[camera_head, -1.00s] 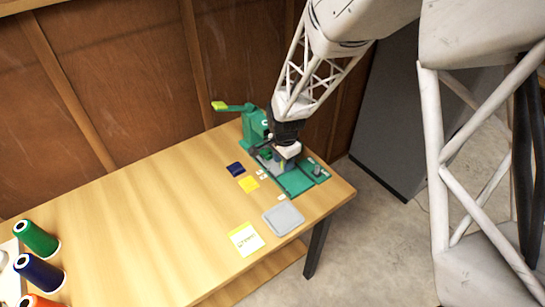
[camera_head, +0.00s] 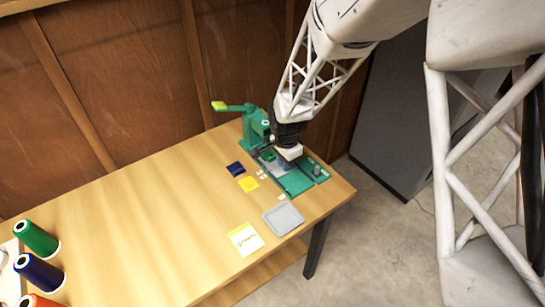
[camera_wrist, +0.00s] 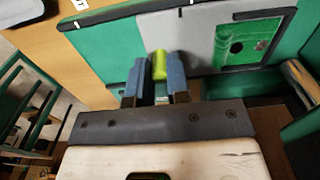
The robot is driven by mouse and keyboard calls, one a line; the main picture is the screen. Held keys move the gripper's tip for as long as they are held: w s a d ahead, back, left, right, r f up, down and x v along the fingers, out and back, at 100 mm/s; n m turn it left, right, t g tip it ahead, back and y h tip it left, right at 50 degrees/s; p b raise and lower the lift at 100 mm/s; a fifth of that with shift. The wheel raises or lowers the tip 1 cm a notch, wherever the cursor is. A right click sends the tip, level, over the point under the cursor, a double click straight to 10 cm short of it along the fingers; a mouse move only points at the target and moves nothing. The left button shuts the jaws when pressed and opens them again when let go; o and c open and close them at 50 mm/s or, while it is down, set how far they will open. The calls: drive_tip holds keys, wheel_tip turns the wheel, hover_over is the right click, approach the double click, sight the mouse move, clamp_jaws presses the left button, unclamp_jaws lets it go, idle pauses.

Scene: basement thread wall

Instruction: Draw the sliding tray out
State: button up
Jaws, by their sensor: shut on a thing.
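A green hand press (camera_head: 257,126) with a lever and yellow grip stands at the table's far end, on a green base (camera_head: 298,182). My gripper (camera_head: 287,160) is low over this base, in front of the press. In the wrist view, my gripper's two blue fingers (camera_wrist: 157,82) are shut on a yellow-green handle (camera_wrist: 159,64) at the edge of the sliding tray. The tray (camera_wrist: 200,40) is a flat grey plate with a green recessed piece (camera_wrist: 246,42) on it. In the head view my wrist hides the handle and part of the tray.
Thread cones (camera_head: 38,238) stand at the left. The table's middle is clear.

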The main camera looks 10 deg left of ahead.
drive_tip(key=shift+s+d, duration=3.25)
drive_tip(key=shift+d, duration=0.05)
drive_tip(key=o, duration=0.8)
drive_tip(key=shift+c, duration=0.2)
drive_tip(key=shift+r, duration=0.1)
drive_tip(key=shift+r, duration=2.9)
drive_tip(key=shift+r, duration=0.1)
drive_tip(key=shift+r, duration=1.9)
